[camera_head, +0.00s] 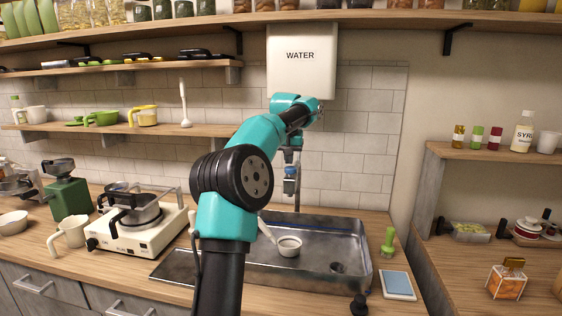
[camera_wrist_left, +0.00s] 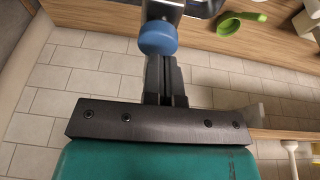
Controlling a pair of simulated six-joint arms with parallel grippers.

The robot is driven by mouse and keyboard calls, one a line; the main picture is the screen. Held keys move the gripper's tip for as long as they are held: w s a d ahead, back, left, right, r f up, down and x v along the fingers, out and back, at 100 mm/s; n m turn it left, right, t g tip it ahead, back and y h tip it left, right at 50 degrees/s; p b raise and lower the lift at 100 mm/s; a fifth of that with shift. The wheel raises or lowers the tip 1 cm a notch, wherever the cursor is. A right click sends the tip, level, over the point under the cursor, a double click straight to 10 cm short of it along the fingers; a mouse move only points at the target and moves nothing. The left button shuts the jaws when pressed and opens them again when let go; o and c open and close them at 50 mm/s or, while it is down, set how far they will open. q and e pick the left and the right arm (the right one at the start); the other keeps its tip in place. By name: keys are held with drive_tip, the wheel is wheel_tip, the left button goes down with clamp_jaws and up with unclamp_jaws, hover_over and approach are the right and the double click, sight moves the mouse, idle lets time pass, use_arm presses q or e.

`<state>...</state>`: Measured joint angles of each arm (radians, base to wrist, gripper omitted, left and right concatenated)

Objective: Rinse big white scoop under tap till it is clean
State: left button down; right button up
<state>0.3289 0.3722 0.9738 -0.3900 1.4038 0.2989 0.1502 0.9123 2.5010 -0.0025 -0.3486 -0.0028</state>
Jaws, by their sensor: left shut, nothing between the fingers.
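The big white scoop (camera_head: 289,246) rests in the metal sink (camera_head: 325,232), its bowl facing up and its handle pointing up to the left. The inside of its bowl looks greyish; I cannot tell how clean it is. The tap's blue end (camera_head: 290,187) hangs above the sink, and it also shows in the left wrist view (camera_wrist_left: 158,38). No running water is visible. My left gripper (camera_head: 291,167) is shut and empty, with its fingers (camera_wrist_left: 165,78) close to the blue tap part; I cannot tell whether they touch. My right gripper is out of view.
A white WATER tank (camera_head: 301,60) hangs on the wall behind my left arm. A green brush (camera_head: 388,242) and a blue-white pad (camera_head: 397,285) lie right of the sink. A white stove (camera_head: 138,232) with a pot stands left. Shelves cross the wall above.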

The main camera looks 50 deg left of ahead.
sight(290, 167)
use_arm(q)
drive_tip(key=shift+f, duration=0.5)
drive_tip(key=shift+d+f, duration=0.1)
drive_tip(key=shift+f, duration=1.1)
idle(0.3)
drive_tip(key=shift+r, duration=0.35)
drive_tip(key=a+v, duration=0.1)
drive_tip(key=v, duration=1.3)
drive_tip(key=shift+w+r, duration=0.15)
drive_tip(key=shift+w, duration=0.25)
